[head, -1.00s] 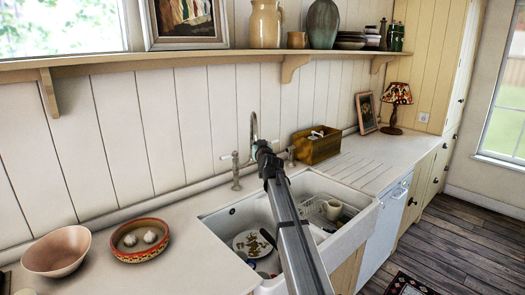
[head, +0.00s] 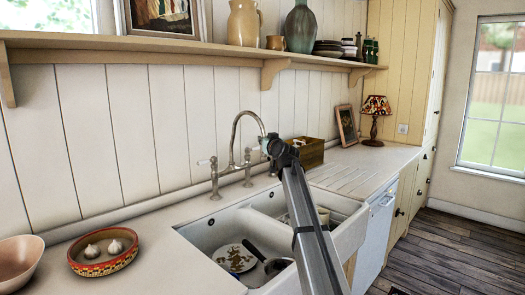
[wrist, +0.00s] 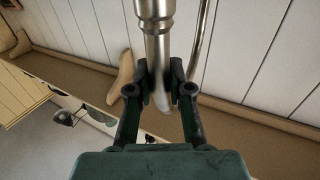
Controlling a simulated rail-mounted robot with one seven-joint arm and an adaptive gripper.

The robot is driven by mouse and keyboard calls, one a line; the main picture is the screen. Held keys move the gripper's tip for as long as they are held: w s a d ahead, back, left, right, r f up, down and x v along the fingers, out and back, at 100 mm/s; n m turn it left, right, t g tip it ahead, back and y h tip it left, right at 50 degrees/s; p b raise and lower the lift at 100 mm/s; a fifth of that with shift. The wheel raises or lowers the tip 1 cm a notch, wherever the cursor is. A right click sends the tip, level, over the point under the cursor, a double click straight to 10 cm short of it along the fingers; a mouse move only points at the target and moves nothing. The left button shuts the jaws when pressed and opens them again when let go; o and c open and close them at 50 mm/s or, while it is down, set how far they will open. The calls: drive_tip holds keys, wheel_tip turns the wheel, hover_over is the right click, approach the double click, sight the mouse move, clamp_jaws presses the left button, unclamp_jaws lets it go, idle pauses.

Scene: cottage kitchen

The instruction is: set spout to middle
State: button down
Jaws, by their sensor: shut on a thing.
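The spout (head: 238,130) is a silver gooseneck rising from a bridge tap behind the sink. In the head view it arches to the right, and its outlet end meets my gripper (head: 268,147). In the wrist view the spout's end (wrist: 155,50) lies between the dark fingers of my gripper (wrist: 164,82), which is shut on it. The double sink (head: 246,208) has a left and a right basin. My arm crosses in front of part of it. I cannot tell exactly where the outlet stands relative to the divider.
A tap handle (head: 213,176) stands left of the spout. A brown box (head: 312,154) is on the counter to the right. Dishes (head: 234,258) lie in the left basin. A patterned bowl (head: 103,250) sits at left. A shelf (head: 190,43) runs above.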

drive_tip(key=shift+w+d+b, duration=0.4)
drive_tip(key=shift+w+d, duration=0.1)
drive_tip(key=shift+d, duration=0.05)
drive_tip(key=c, duration=1.1)
unclamp_jaws()
drive_tip(key=shift+d, duration=0.1)
drive_tip(key=shift+o, duration=0.2)
drive_tip(key=shift+s, duration=0.15)
drive_tip(key=v, duration=1.1)
drive_tip(key=shift+s, duration=0.35)
